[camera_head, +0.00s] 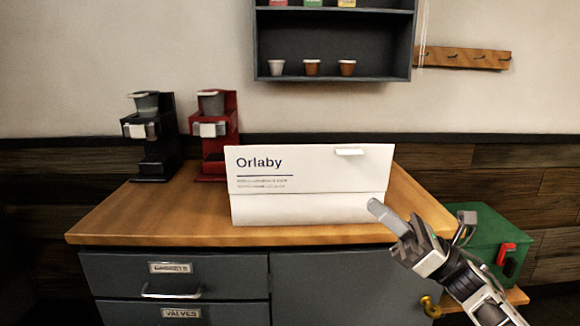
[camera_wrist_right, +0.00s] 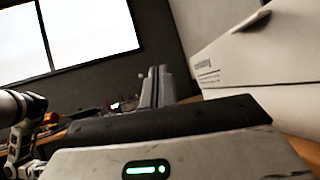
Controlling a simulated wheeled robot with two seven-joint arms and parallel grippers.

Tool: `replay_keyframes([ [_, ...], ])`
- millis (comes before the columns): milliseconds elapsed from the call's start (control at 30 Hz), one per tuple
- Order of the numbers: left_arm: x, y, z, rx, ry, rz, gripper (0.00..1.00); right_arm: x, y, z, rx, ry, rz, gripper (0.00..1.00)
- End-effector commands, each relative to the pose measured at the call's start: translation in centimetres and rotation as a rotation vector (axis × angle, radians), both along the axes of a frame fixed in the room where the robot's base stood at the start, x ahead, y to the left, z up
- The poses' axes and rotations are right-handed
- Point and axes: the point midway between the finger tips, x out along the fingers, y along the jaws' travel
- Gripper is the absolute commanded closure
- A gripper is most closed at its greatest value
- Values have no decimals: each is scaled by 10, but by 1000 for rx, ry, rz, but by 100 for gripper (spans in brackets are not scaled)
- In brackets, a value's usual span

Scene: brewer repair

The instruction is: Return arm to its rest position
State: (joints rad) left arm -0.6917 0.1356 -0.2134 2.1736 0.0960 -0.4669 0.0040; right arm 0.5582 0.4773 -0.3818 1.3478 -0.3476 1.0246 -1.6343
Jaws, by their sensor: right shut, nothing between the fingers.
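My right arm comes in from the lower right in the head view. Its gripper (camera_head: 382,212) is shut and empty, in front of the lower right corner of a white box marked "Orlaby" (camera_head: 300,207). In the right wrist view the fingers (camera_wrist_right: 156,87) stand together, with nothing between them, and the white box (camera_wrist_right: 270,75) is to their right. I cannot tell whether the fingertips touch the box. My left gripper is not in view.
The box stands on a wooden-topped cabinet (camera_head: 120,225) with drawers labelled "GASKETS" and "VALVES". A black brewer (camera_head: 152,150) and a red brewer (camera_head: 214,155) stand behind left. A green box (camera_head: 485,240) is at right, partly behind my arm. A shelf (camera_head: 335,50) holds cups above.

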Motion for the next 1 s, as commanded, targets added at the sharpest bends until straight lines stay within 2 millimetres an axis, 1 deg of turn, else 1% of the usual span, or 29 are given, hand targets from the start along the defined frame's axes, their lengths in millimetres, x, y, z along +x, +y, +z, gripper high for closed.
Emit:
replay_keyframes([
  [33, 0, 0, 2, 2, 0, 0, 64, -5, 8, -26, 109, 220, 29, 100],
  [67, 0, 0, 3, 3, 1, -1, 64, -7, 11, -40, 174, 348, 44, 100],
  [100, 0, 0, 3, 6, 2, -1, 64, -10, 13, -59, 270, 518, 64, 100],
  [167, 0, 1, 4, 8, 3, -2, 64, -18, 16, -90, 427, 770, 93, 100],
  [200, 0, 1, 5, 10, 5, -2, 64, -26, 16, -111, 538, 934, 111, 100],
  [267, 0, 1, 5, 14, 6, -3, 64, -41, 16, -143, 721, 1173, 135, 100],
  [300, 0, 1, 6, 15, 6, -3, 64, -54, 16, -165, 851, 1325, 148, 100],
  [367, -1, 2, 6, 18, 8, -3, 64, -77, 14, -197, 1062, 1543, 159, 100],
  [400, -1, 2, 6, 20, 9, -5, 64, -95, 14, -217, 1208, 1674, 162, 100],
  [467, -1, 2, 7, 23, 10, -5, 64, -124, 13, -244, 1430, 1843, 157, 100],
  [500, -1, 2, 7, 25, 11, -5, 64, -144, 13, -259, 1572, 1935, 146, 100],
  [600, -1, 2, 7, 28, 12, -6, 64, -188, 13, -286, 1885, 2092, 112, 100],
  [700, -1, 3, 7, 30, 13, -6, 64, -218, 13, -300, 2099, 2165, 75, 100],
  [733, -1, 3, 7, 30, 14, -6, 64, -224, 13, -303, 2144, 2177, 65, 100],
  [833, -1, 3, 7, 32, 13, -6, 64, -235, 14, -307, 2225, 2196, 50, 100],
  [1000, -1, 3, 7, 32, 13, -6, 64, -236, 14, -308, 2236, 2198, 47, 100],
])
